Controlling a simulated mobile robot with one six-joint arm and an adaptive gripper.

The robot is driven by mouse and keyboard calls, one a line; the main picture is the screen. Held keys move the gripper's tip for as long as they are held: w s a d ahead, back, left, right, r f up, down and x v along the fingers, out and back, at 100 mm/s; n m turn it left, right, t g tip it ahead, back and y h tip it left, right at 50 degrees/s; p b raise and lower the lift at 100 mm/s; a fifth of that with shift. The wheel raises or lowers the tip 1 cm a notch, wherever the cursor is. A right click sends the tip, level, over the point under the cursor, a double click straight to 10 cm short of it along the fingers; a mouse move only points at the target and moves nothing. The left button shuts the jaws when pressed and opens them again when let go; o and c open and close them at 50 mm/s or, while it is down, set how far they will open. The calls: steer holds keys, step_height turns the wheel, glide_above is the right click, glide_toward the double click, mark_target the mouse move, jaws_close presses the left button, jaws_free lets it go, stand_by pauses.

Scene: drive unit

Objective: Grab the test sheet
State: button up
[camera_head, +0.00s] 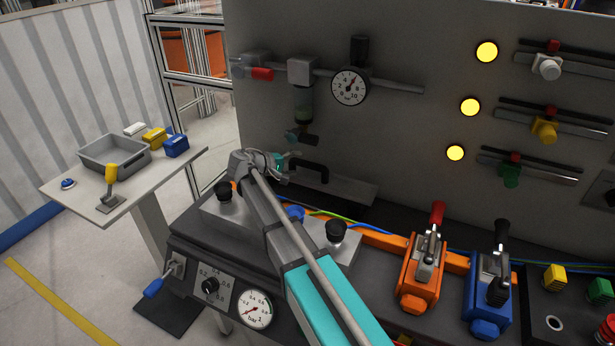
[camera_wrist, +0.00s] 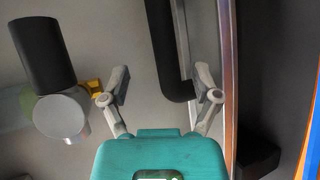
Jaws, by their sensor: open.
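I cannot pick out a test sheet for certain in either view. In the head view my arm reaches forward to the grey panel, and my gripper (camera_head: 287,160) is small and partly hidden by my wrist. In the wrist view my gripper (camera_wrist: 162,76) is open and empty, its two fingers spread. A black bent handle (camera_wrist: 168,50) shows beyond the fingers, between them and closer to the right one. A black handle (camera_head: 309,168) also shows in the head view, just right of my gripper, above a grey plate or ledge (camera_head: 345,189).
A pressure gauge (camera_head: 350,87) and pipe fittings sit above my gripper. Orange (camera_head: 418,280) and blue (camera_head: 487,295) lever units stand at the right. A side table (camera_head: 72,187) at the left holds a grey bin (camera_head: 114,151). A black cylinder (camera_wrist: 43,52) is left of my fingers.

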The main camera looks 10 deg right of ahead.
mark_target(304, 165)
steer(key=x, duration=0.1)
steer(key=b+x, duration=0.2)
steer(key=x, duration=0.1)
steer(key=shift+s+d+f, duration=0.1)
steer(key=shift+s+f, duration=0.15)
steer(key=shift+f, duration=0.05)
steer(key=shift+w+d+f, duration=0.1)
steer(key=shift+w+d, duration=0.05)
steer(key=shift+d, duration=0.3)
steer(key=shift+c, duration=0.3)
jaws_close()
